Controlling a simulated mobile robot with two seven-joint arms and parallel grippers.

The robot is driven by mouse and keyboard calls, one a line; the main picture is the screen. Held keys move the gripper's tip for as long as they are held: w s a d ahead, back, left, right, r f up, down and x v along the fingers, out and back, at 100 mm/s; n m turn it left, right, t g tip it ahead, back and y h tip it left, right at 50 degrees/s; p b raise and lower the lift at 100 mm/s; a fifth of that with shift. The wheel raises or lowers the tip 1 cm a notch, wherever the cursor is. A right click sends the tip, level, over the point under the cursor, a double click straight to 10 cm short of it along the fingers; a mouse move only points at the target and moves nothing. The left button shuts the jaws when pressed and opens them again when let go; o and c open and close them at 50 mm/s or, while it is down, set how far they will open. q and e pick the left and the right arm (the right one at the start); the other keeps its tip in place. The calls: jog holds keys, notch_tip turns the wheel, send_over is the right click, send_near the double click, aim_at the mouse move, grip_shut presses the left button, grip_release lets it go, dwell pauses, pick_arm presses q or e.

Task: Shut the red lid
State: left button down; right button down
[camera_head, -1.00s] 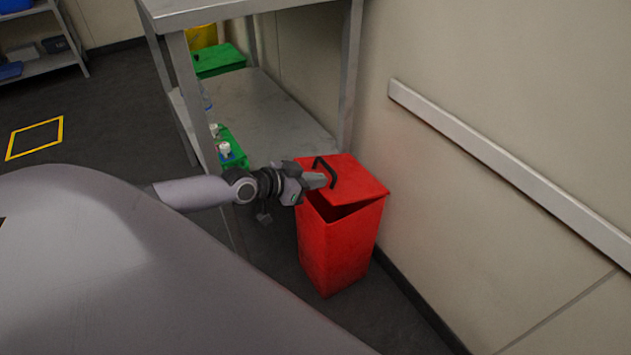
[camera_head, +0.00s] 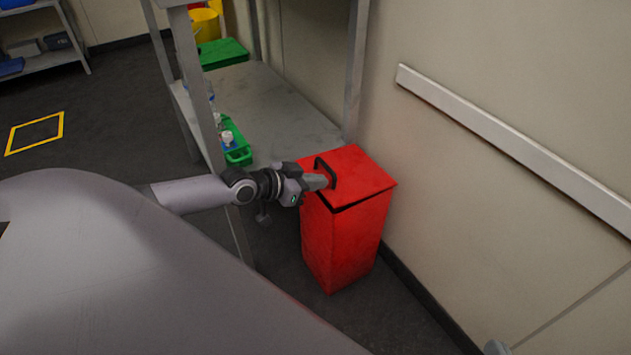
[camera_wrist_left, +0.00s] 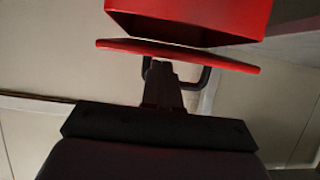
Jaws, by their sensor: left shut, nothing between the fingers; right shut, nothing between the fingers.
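The red lid (camera_head: 358,174) lies almost level on the red bin (camera_head: 345,240), with a thin dark gap under its front edge. In the left wrist view the bin (camera_wrist_left: 190,16) is at the top, and a narrow gap separates it from the lid (camera_wrist_left: 180,54). A black loop handle (camera_head: 325,172) stands on the lid; it also shows in the wrist view (camera_wrist_left: 205,80). My left gripper (camera_head: 325,182) is shut and empty, its fingertips at the handle and close to the lid. Whether they touch is unclear.
A grey metal shelf (camera_head: 270,115) stands behind and left of the bin, holding a green tray (camera_head: 238,153) with bottles and a green box (camera_head: 222,53). The wall with a pale rail (camera_head: 500,133) is close on the right. Floor at left is clear.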

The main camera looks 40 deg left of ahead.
pick_arm(q)
jog(key=shift+f, duration=0.1)
pick_arm(e)
jog(key=shift+a, duration=0.1)
pick_arm(q)
jog(key=shift+s+a, duration=0.1)
jog(key=shift+s, duration=0.05)
pick_arm(e)
jog(key=shift+f, duration=0.15)
pick_arm(q)
jog(key=shift+s+a, duration=0.25)
jog(key=shift+s, duration=0.35)
pick_arm(e)
jog(key=shift+r, duration=0.2)
jog(key=shift+w+d, duration=0.1)
jog(key=shift+d, duration=0.1)
